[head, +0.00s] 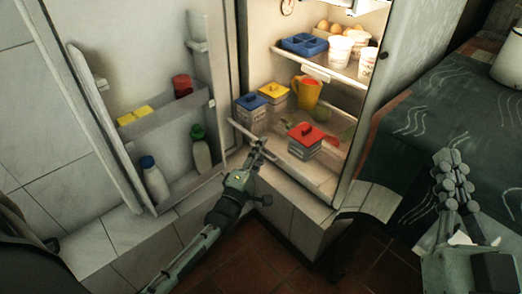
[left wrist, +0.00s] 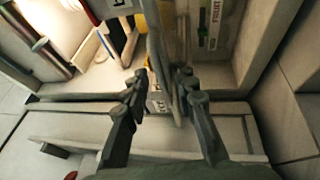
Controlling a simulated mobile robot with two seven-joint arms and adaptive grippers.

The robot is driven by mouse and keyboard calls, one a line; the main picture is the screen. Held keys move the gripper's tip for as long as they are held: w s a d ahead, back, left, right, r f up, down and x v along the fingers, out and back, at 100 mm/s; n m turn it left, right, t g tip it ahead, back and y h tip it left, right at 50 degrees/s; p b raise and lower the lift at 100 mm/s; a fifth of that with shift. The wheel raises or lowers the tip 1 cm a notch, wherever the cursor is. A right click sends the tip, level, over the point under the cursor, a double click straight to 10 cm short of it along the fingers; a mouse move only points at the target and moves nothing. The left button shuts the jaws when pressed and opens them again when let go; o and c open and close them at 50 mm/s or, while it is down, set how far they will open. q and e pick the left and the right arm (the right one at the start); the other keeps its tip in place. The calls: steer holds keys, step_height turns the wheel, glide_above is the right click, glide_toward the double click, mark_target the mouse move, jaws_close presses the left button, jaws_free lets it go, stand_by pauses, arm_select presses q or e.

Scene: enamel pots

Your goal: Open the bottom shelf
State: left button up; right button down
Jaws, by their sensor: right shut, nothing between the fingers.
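The open fridge has a bottom shelf (head: 312,178) holding small lidded boxes and a yellow pitcher. A pale bar (head: 238,128) runs along the shelf's front left and looks like its handle. My left gripper (head: 258,148) is at this bar. In the left wrist view the bar (left wrist: 154,45) passes between the fingers of my left gripper (left wrist: 162,80), which stand apart with a gap visible; firm contact cannot be seen. My right gripper (head: 450,160) is shut and empty, above the dark cloth at the right, away from the fridge.
The fridge door (head: 150,65) stands open at the left, with bottles and jars in its racks. An upper shelf (head: 325,68) holds cups, eggs and a blue tray. A cloth-covered table (head: 425,105) with a white pot (head: 508,65) is at the right. The tiled floor in front shows clear patches.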

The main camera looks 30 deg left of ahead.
arm_select(q)
steer(key=shift+s+f, duration=0.15)
steer(key=s+f, duration=0.2)
steer(key=s, duration=0.9)
steer(key=shift+s+d, duration=0.3)
